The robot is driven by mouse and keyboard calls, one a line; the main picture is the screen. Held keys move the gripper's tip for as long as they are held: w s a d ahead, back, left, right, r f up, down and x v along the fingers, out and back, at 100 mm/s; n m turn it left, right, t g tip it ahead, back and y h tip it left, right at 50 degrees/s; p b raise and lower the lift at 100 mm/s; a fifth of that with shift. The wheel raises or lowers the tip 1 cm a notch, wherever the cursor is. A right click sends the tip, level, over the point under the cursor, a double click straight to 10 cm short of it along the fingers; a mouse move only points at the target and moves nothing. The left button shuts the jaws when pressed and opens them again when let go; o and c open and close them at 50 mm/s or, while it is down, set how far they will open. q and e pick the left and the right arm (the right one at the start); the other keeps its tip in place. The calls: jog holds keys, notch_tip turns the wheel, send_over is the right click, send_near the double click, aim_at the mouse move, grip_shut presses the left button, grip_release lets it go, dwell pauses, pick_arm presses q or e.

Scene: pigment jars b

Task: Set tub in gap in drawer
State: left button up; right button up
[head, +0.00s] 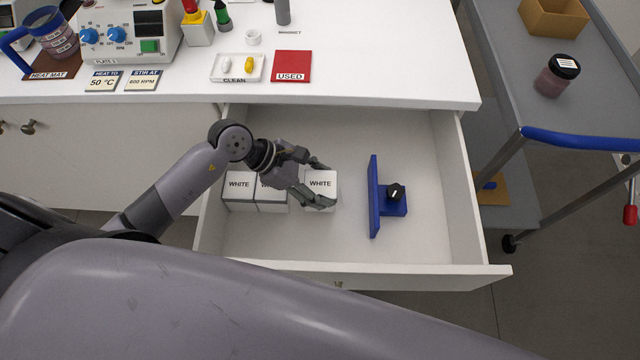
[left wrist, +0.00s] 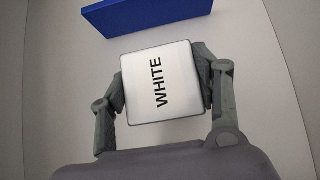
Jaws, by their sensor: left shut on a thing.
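My left gripper (head: 308,180) is shut on a white square tub (head: 321,184) labelled WHITE, inside the open drawer (head: 430,235). In the left wrist view the tub (left wrist: 158,85) sits between both fingers (left wrist: 160,92). I cannot tell whether it touches the drawer floor. Two more white tubs, a left one (head: 239,190) and a second one (head: 271,200) partly hidden by my gripper, stand side by side at the drawer's left. A narrow space separates them from the held tub. A blue divider (head: 374,205) stands to the right, apart from the held tub. My right gripper is not in view.
The white counter (head: 380,50) behind holds a device (head: 125,35), a CLEAN tray (head: 258,77) and a red USED mat (head: 291,66). A grey cart (head: 500,60) with a jar (head: 556,76) stands right.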

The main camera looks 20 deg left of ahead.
pick_arm(q)
jog(key=shift+f, duration=0.7)
jog(key=shift+f, duration=0.25)
jog(key=o, duration=1.4)
jog(key=shift+r, duration=0.1)
jog(key=shift+o, duration=0.2)
jog(key=shift+r, duration=0.15)
jog(key=b+v, duration=0.1)
jog(key=v, duration=1.1)
